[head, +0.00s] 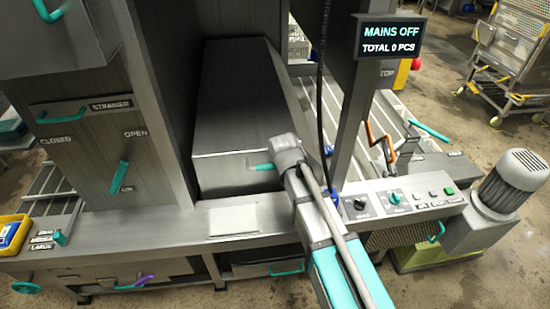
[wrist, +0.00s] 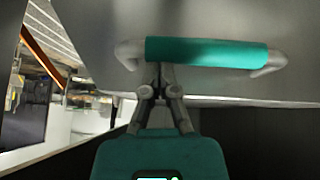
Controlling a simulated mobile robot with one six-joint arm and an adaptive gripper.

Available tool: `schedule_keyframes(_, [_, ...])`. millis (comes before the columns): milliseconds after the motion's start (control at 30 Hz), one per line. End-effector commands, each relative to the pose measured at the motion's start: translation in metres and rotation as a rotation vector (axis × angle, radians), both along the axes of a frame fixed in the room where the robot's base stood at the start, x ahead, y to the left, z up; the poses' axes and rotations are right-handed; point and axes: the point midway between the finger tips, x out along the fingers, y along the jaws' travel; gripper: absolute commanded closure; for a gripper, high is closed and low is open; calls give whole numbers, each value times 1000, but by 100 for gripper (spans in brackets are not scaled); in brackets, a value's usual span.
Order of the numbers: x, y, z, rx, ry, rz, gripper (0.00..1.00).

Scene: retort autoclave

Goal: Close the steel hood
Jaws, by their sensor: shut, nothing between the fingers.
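The steel hood (head: 235,110) is a large dark grey box-shaped cover in the middle of the head view. Its front face (wrist: 215,20) fills the top of the wrist view. A teal bar handle (wrist: 205,52) with grey end mounts is on that face, and part of it shows in the head view (head: 262,167). My gripper (wrist: 158,72) is shut and empty. Its fingertips are at the lower edge of the handle, left of its middle, and not around it; I cannot tell whether they touch. In the head view my wrist hides the fingers and the handle's right part.
A steel ledge with a pale plate (head: 233,220) runs in front of the hood. A post with a "MAINS OFF" display (head: 392,37) and a control panel (head: 400,199) stand to the right, beside a motor (head: 515,183). A panel with a teal lever (head: 119,177) is at left.

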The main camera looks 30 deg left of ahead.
Motion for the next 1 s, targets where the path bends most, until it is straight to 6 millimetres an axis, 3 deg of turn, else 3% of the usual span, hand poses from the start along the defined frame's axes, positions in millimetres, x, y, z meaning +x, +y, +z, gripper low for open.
schedule_keyframes(33, [-8, -6, -3, -15, 22, -2, 100])
schedule_keyframes(267, [-12, -10, 7, -13, 20, -2, 100])
schedule_keyframes(1000, [-25, -32, 70, -3, 3, -5, 100])
